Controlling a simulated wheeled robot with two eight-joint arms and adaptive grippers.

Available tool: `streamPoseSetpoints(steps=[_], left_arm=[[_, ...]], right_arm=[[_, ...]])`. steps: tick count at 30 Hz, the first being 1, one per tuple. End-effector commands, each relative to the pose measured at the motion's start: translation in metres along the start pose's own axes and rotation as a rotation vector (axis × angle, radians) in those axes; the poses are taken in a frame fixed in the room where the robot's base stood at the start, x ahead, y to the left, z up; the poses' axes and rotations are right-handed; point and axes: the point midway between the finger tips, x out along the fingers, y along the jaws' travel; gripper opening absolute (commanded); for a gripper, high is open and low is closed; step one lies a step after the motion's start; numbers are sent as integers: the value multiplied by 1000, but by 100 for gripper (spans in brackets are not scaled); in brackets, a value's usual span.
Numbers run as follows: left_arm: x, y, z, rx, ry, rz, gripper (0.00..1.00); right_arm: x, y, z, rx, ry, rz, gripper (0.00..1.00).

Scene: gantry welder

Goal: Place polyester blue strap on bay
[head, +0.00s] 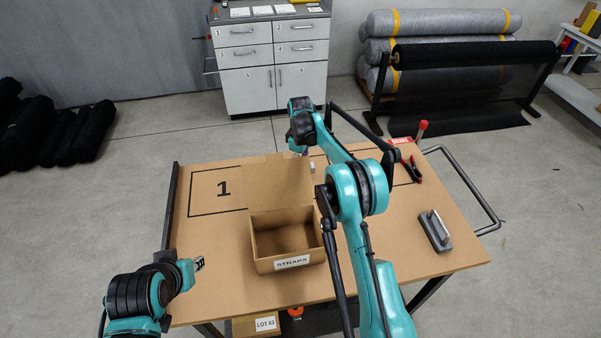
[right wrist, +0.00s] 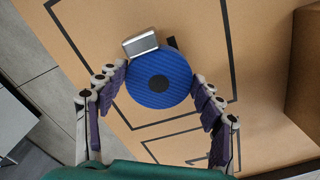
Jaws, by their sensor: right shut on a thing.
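The blue strap (right wrist: 160,88) is a round coil with a dark centre and a metal buckle (right wrist: 140,44). My right gripper (right wrist: 162,80) has its fingers on both sides of the coil and is shut on it. The coil hangs above the tabletop over black bay outlines (right wrist: 225,50). In the head view, my right arm reaches to the table's far side and the strap is hidden. The bay marked 1 (head: 223,188) is at the table's left and looks empty. My left gripper (head: 198,264) is by the front left edge; its opening is unclear.
An open cardboard box labelled STRAPS (head: 291,263) stands mid-table with its lid raised. A red and black clamp (head: 411,168) and a grey handled block (head: 436,231) are at the right. A drawer cabinet (head: 271,60) stands behind the table.

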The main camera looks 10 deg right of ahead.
Motion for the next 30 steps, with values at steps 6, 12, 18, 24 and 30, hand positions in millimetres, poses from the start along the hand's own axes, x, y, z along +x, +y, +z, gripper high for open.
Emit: streamPoseSetpoints(steps=[6,12,18,24,30], left_arm=[[7,0,5,0,0,0,29],[6,0,4,0,0,0,29],[8,0,6,0,0,0,29],[8,0,6,0,0,0,29],[6,0,4,0,0,0,29]], right_arm=[[29,0,0,0,0,0,34],[28,0,1,0,0,0,34],[32,0,1,0,0,0,80],[31,0,1,0,0,0,88],[28,0,1,0,0,0,88]])
